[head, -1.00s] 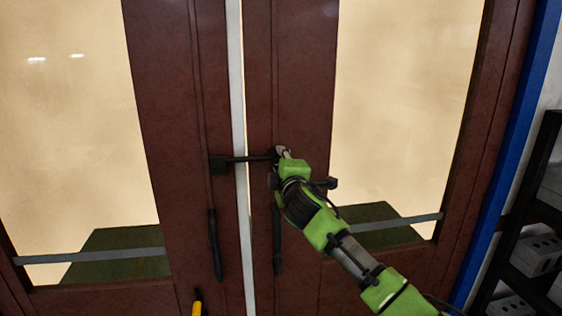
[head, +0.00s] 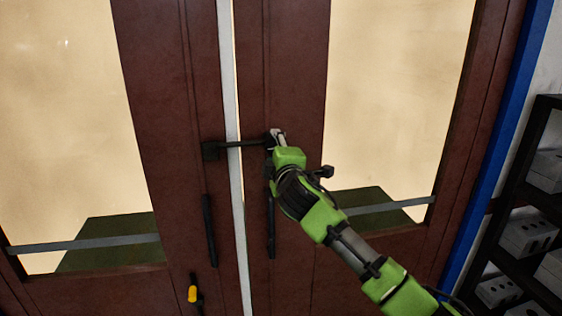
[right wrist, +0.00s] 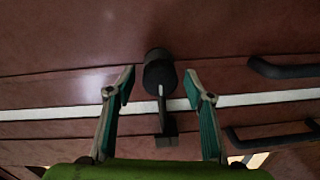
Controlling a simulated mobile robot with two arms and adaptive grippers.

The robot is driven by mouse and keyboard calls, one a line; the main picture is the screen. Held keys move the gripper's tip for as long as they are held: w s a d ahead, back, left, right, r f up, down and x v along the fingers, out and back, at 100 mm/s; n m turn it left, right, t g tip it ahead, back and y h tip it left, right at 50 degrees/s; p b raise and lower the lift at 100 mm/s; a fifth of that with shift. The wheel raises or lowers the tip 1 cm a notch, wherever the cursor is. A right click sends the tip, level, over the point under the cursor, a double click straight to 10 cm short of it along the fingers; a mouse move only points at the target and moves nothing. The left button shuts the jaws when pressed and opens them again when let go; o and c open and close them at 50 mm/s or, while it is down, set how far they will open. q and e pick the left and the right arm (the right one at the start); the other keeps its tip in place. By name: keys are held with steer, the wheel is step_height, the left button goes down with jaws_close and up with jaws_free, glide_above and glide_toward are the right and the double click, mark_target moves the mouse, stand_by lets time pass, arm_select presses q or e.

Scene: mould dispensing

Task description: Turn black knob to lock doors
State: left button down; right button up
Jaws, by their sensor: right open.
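Two dark red-brown doors (head: 165,130) with large panes stand shut, with a pale strip between them. A black latch bar (head: 240,144) lies level across the strip, with a black block at its left end. In the right wrist view a round black knob (right wrist: 158,72) is at the far end of this bar and a black bracket (right wrist: 166,137) at its near end. My right gripper (head: 277,135) is at the bar's right end. In the right wrist view its open fingers (right wrist: 160,92) stand either side of the bar, apart from it. My left gripper does not show.
Two black door handles hang below the bar, one on the left door (head: 210,232) and one on the right (head: 271,228). A yellow and black object (head: 193,294) shows low on the left. A black shelf (head: 500,200) with grey boxes stands at the right edge.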

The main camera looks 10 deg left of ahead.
steer(key=v, duration=0.9)
steer(key=shift+s, duration=0.3)
steer(key=shift+d, duration=0.1)
